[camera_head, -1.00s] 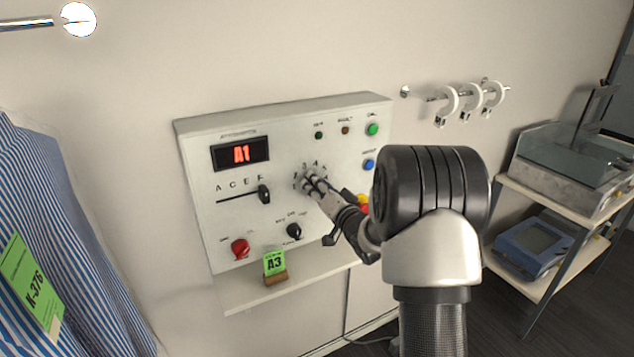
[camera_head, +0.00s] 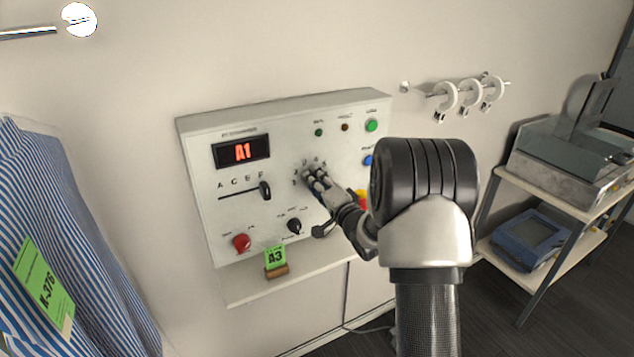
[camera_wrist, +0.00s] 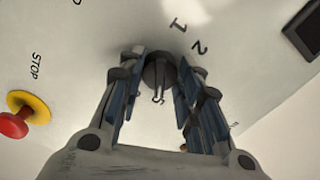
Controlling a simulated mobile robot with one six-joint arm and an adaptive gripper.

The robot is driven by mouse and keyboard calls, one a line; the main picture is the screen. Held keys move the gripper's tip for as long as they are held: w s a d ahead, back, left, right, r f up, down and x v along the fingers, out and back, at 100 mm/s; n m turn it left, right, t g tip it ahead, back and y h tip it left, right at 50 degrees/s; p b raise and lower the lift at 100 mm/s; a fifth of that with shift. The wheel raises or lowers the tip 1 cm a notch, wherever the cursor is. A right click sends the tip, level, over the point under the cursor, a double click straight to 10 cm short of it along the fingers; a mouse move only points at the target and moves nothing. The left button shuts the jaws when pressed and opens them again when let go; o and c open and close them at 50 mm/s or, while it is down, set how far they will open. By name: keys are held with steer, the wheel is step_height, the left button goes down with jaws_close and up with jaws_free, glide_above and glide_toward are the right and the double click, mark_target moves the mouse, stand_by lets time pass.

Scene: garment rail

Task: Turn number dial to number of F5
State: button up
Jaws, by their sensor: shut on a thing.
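The number dial (camera_wrist: 158,70) is a dark round knob with a pale pointer, ringed by printed numbers, on the white control panel (camera_head: 340,110). My gripper (camera_wrist: 157,84) has its fingers on both sides of the dial and is shut on it. In the head view, the gripper (camera_head: 316,180) covers most of the dial. The red display (camera_head: 242,152) reads A1. The letter slider (camera_head: 265,190) stands at the right end of its slot, by the F.
A red knob (camera_head: 241,242) and a black knob (camera_head: 294,226) sit low on the panel. A green A3 tag (camera_head: 275,257) stands on the shelf below. The red stop button (camera_wrist: 14,125) is near my gripper. A striped shirt (camera_head: 75,240) hangs at left.

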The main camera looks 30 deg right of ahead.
steer(key=o, duration=1.1)
steer(key=s, duration=1.2)
steer(key=shift+d, duration=0.2)
